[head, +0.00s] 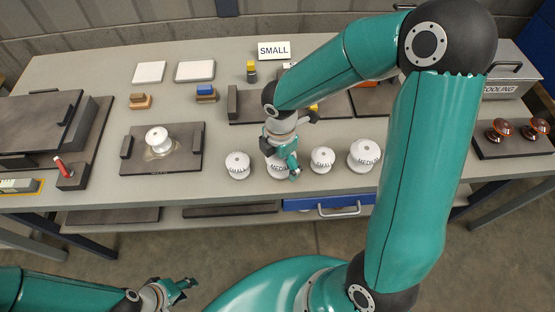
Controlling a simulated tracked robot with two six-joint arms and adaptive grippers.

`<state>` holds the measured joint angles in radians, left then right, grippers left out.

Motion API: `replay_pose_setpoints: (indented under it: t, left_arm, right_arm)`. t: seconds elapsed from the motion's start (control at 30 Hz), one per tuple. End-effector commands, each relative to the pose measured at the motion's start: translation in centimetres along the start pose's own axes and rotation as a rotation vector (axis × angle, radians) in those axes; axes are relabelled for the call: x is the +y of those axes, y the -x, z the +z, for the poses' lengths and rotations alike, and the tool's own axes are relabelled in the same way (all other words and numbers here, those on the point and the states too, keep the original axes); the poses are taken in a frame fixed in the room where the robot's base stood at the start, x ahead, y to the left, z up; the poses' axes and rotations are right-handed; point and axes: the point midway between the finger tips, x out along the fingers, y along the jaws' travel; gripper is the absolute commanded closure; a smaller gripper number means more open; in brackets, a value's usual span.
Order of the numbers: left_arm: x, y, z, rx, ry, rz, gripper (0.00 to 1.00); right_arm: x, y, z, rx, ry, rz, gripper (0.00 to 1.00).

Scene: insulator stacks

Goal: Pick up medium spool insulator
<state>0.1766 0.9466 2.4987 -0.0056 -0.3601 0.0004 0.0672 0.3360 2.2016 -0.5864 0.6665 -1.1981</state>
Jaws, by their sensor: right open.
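A white spool insulator marked "MEDI..." (273,171) stands upright near the front edge of the table. My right gripper (291,166) is open and comes down from above over it, hiding its top and right side. I cannot tell whether the fingers touch it. Other white spools stand in the same row: one on the left (237,165), one just to the right (322,160), and a larger one with a partly readable label (364,155). My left gripper (186,290) is low at the front, off the table, away from the spools; its opening is unclear.
A dark plate (188,160) on the left bears a white spool (158,140). A "SMALL" sign (274,50) stands at the back. A grey "COOLING" box (513,75) and a tray with brown insulators (512,150) are on the right. A blue drawer (300,204) is below the tabletop.

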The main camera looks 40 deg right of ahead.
Motion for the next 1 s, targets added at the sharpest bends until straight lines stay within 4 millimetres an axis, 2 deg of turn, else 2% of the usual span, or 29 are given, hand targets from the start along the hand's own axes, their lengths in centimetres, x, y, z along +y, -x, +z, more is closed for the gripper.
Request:
replay_pose_setpoints:
  t: [0.2,0.67,0.7,1.0]
  left_arm:
    - [0.0,0.0,0.01,0.0,0.0,0.0,0.6]
    - [0.0,0.0,0.01,0.0,0.0,0.0,0.6]
    - [0.0,0.01,0.01,0.0,0.0,0.0,0.6]
    - [0.01,0.04,0.01,0.0,0.0,0.0,0.6]
  right_arm:
    - [0.01,-0.09,0.01,0.0,0.0,0.001,0.0]
    - [0.02,-0.06,0.0,0.0,0.0,0.001,0.77]
    - [0.06,0.0,0.01,0.0,0.0,0.002,0.79]
    - [0.08,0.23,0.01,-0.001,0.0,0.003,0.8]
